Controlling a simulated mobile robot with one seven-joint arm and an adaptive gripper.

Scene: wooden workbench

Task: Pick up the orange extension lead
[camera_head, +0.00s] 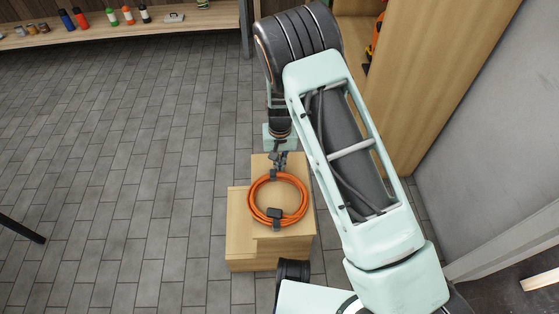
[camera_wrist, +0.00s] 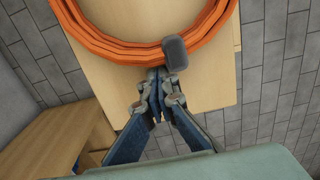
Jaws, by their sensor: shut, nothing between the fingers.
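The orange extension lead (camera_head: 252,207) lies as a coiled ring on top of a wooden step-shaped block. It has a dark plug and a dark clip on the coil. In the wrist view, the coil (camera_wrist: 120,50) runs across the top, with a grey block-shaped part (camera_wrist: 175,53) on it. My gripper (camera_head: 280,160) is at the far side of the ring in the head view. In the wrist view, my gripper (camera_wrist: 156,75) has its fingertips together, close to the coil's edge by the grey part. It is shut and empty; whether the tips touch the lead I cannot tell.
The wooden block (camera_head: 238,235) has a lower step at its left and stands on grey floor tiles (camera_head: 130,170). A low wooden bench (camera_head: 110,32) with bottles and cans is at the back left. A tall wooden cabinet (camera_head: 450,70) stands at the right.

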